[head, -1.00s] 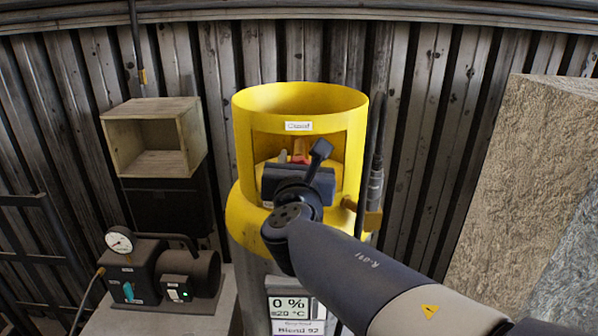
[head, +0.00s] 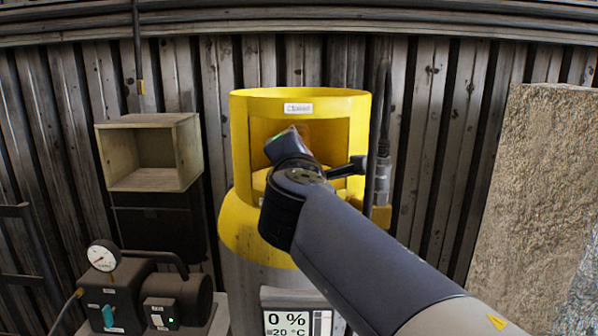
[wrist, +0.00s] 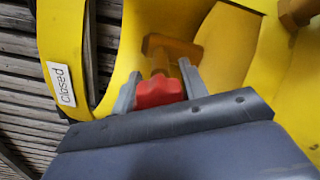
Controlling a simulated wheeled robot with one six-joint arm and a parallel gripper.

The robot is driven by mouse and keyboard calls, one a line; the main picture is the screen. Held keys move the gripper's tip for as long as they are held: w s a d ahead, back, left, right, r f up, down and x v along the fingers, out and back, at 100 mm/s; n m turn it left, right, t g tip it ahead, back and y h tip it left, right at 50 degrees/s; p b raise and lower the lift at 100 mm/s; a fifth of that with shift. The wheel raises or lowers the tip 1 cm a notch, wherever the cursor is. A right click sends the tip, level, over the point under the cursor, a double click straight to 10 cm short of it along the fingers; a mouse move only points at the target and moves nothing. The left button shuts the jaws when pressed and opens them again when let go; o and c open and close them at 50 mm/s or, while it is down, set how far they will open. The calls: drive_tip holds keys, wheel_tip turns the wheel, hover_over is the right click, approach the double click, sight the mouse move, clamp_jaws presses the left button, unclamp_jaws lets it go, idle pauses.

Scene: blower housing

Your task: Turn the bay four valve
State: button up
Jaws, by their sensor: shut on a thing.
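The valve shows in the wrist view as a red lobed handle (wrist: 158,93) on a brass body (wrist: 172,47), inside the yellow collar of the cylinder. My gripper (wrist: 158,90) has its two grey fingers on either side of the red handle and is shut on it. In the head view my gripper (head: 286,145) reaches into the opening of the yellow collar (head: 345,105), rolled over to one side. The handle is hidden there behind my wrist. A white label reading "Closed" (head: 298,108) is on the collar rim; it also shows in the wrist view (wrist: 61,84).
A display on the cylinder (head: 290,318) reads 0 %. A brass fitting with a hose (head: 378,212) is close on the collar's right. An open wooden box (head: 150,150), a pump with a gauge (head: 150,290) and a rough block (head: 535,190) stand around. Corrugated wall behind.

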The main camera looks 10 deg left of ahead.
drive_tip(key=m+b, duration=0.4)
drive_tip(key=m, duration=0.1)
drive_tip(key=shift+f+b, duration=0.2)
drive_tip(key=shift+b, duration=0.1)
drive_tip(key=shift+r+m+b, duration=0.1)
drive_tip(key=shift+m+b, duration=0.95)
drive_tip(key=shift+m, duration=0.55)
drive_tip(key=o, duration=1)
drive_tip(key=shift+c, duration=0.2)
drive_tip(key=b+v, duration=0.1)
drive_tip(key=v, duration=1)
drive_tip(key=shift+b, duration=0.35)
drive_tip(key=shift+w+a, duration=0.1)
drive_tip(key=shift+w, duration=0.05)
